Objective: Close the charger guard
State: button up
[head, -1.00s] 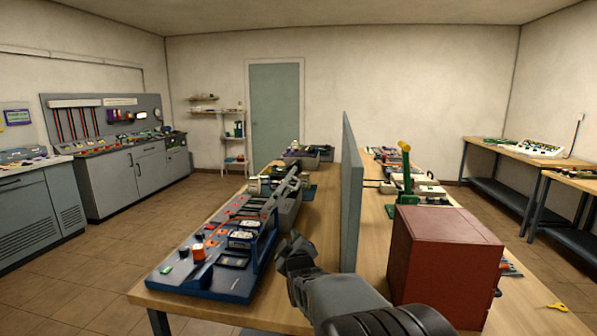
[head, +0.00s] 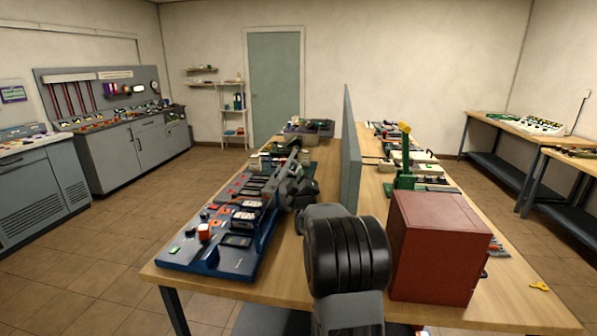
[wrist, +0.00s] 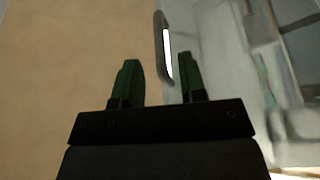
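In the wrist view my gripper (wrist: 158,75) is open, with its two green fingertips apart. A grey bar handle (wrist: 163,48) stands just ahead of and between the fingertips, nearer the right one; I cannot tell whether they touch. A clear panel (wrist: 225,75), which looks like the charger guard, spreads to the right of the handle. In the head view the blue charger board (head: 205,262) lies on the wooden table. My gripper (head: 300,188) is at its right side, low by the raised part. My arm hides much of the guard there, so its angle is unclear.
A grey upright divider (head: 351,155) stands just right of my gripper. A dark red box (head: 437,245) stands right of my arm. Grey bins (head: 300,133) sit at the table's far end. A bare wood strip (head: 275,268) lies right of the board.

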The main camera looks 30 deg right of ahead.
jog(key=shift+p+x, duration=0.3)
jog(key=shift+x, duration=1.1)
grip_shut()
jog(key=shift+r, duration=0.1)
